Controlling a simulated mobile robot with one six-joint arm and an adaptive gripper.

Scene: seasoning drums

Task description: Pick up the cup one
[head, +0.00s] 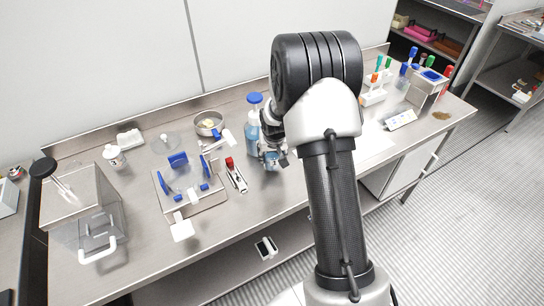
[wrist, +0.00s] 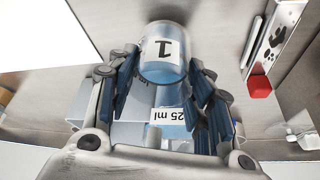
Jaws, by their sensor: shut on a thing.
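The cup one (wrist: 163,70) is a clear bluish cup with a white label reading "1". In the wrist view it sits between the two fingertips of my gripper (wrist: 162,62). The fingers are shut on it from both sides. A second label reading "25 ml" (wrist: 170,116) shows closer to the palm, between the fingers. In the head view my gripper (head: 272,156) is low over the bench, largely hidden by my arm, and the cup is hard to make out there. Whether the cup touches the bench is not clear.
A blue-capped wash bottle (head: 252,125) stands close to the left of my gripper. A red-tipped tool (head: 236,176) and a steel tray (head: 190,200) with blue clamps lie further left. A tube rack (head: 373,95) stands to the right. A white sheet (head: 372,138) lies right of my arm.

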